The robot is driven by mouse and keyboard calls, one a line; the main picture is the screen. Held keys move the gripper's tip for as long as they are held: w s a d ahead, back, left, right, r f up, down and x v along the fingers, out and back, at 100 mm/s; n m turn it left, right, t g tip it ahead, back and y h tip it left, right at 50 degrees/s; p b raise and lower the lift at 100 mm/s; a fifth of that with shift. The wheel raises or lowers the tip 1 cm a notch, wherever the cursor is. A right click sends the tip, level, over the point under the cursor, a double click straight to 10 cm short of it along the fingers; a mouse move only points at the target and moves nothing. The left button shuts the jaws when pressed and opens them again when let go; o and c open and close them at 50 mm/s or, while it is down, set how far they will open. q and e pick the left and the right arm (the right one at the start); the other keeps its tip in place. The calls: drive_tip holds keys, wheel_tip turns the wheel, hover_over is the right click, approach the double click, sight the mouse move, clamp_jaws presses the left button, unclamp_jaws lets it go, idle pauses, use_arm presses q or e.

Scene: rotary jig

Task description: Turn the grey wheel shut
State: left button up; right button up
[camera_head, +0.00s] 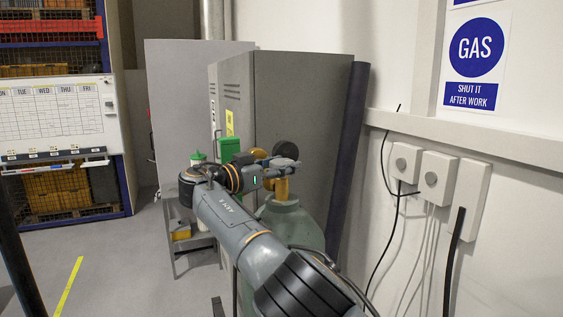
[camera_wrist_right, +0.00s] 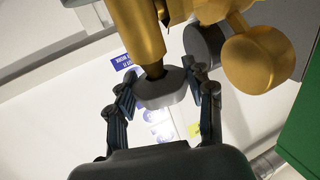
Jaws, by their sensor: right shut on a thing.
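The grey wheel (camera_wrist_right: 160,88) sits on the end of a gold valve stem, between the two fingers of my right gripper in the right wrist view. My right gripper (camera_wrist_right: 162,95) is shut on the wheel, one finger on each side. In the head view my right gripper (camera_head: 284,162) is at the top of a green-grey gas cylinder (camera_head: 294,222), beside the gold valve (camera_head: 281,188). I cannot make out the wheel clearly there. My left gripper is not in view.
Gold and dark round gauges (camera_wrist_right: 258,60) stand close to the gripper. Behind are a grey cabinet (camera_head: 300,95) and a dark post (camera_head: 347,150). Wall boxes (camera_head: 437,178) with hanging cables are at the right. Open floor (camera_head: 130,260) lies at the left.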

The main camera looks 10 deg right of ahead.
sight(273, 166)
drive_tip(key=o, duration=1.2)
drive_tip(key=v, duration=0.7)
drive_tip(key=shift+d+r, duration=0.1)
drive_tip(key=shift+s+a, duration=0.15)
drive_tip(key=shift+a, duration=0.05)
drive_tip(key=shift+a, duration=0.1)
